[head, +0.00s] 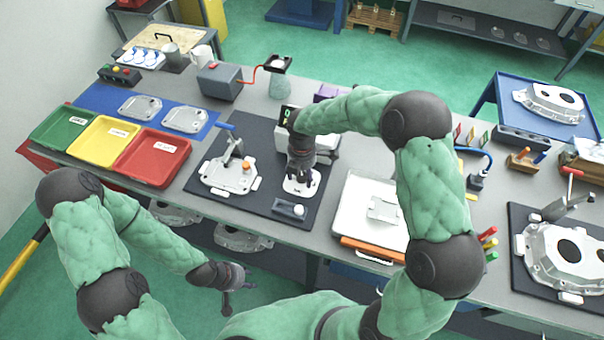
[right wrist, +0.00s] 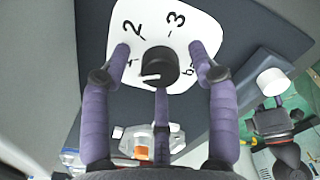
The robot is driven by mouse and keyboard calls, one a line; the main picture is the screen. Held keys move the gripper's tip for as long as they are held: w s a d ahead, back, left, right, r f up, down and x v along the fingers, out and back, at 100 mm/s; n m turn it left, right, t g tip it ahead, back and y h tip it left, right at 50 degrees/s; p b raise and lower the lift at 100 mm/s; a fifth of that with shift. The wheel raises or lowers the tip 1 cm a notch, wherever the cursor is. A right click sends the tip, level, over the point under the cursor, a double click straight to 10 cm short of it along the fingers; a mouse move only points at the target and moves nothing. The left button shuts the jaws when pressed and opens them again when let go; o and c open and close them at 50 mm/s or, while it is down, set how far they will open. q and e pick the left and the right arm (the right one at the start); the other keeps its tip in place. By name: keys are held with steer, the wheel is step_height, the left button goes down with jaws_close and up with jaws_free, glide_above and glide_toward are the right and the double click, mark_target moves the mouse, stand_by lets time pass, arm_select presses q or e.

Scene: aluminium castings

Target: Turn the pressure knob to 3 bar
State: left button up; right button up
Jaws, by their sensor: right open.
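The pressure knob (right wrist: 160,66) is black and round and sits on a white dial plate (right wrist: 200,20) with black numerals. In the right wrist view its white mark points left, below the numeral 2 and away from the 3 at the upper right. Some numerals are partly hidden by fingers. My right gripper (right wrist: 163,75) is open, its purple-grey fingers spread around the knob; I cannot tell whether any touches it. In the head view the right gripper (head: 301,172) is over the white plate (head: 300,187) and hides the knob. My left gripper (head: 236,289) hangs empty in front of the table, fingers apart.
A casting in a clamp fixture (head: 228,176) stands left of the plate on the dark mat. A small block with a white knob (head: 290,208) lies in front. A white tray (head: 350,222) is to the right. Red (head: 152,157), yellow and green bins stand left.

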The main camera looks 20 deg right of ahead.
steer(key=shift+c, duration=0.3)
steer(key=c, duration=1.1)
